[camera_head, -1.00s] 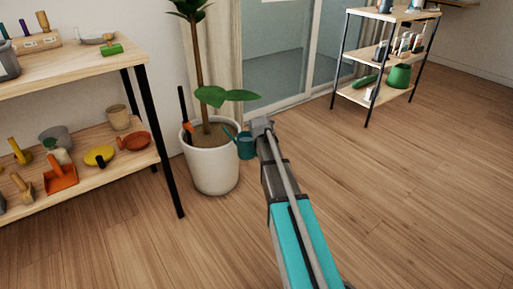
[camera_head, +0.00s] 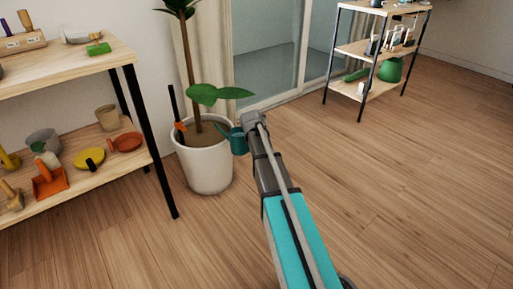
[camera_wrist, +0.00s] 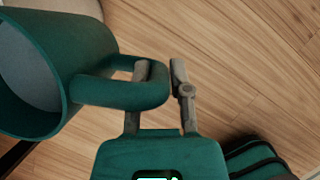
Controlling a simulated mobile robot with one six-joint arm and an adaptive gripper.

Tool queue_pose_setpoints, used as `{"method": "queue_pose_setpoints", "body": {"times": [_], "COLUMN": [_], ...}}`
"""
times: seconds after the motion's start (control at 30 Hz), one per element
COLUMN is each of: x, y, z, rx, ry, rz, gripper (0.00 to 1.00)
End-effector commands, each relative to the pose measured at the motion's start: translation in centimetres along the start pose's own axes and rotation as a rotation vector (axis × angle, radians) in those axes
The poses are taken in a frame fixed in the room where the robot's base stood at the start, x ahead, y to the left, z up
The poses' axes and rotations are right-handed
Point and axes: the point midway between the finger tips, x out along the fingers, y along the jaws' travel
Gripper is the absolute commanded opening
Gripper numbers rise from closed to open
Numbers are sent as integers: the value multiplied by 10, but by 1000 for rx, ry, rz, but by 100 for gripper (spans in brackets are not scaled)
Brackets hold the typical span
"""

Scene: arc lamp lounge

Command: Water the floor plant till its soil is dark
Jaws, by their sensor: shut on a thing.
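The floor plant stands in a white pot (camera_head: 207,170), with a thin trunk and broad green leaves (camera_head: 205,94). Its soil (camera_head: 207,134) looks brown, partly hidden by leaves and the pot rim. My gripper (camera_head: 251,120) is shut on the can's handle. In the wrist view the can (camera_wrist: 45,72) fills the left side, its handle (camera_wrist: 120,93) running to my gripper's fingers (camera_wrist: 160,72). I cannot see water flowing.
A wooden shelf (camera_head: 95,180) with several tools and bowls is close on the left. Another shelf (camera_head: 355,50) stands at the back right. The floor (camera_head: 400,190) on the right is clear.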

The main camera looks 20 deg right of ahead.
Motion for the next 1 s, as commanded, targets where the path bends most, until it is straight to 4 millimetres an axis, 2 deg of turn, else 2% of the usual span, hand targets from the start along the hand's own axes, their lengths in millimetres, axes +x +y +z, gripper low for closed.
{"method": "queue_pose_setpoints", "body": {"times": [0.77, 0.9, 1.0], "x": [-49, -47, -55], "y": [-1, -3, -2], "z": [20, 17, 22], "rx": [-83, -83, -93], "ry": [42, 40, 44], "rz": [-199, -202, -222], "gripper": [0, 0, 0]}}
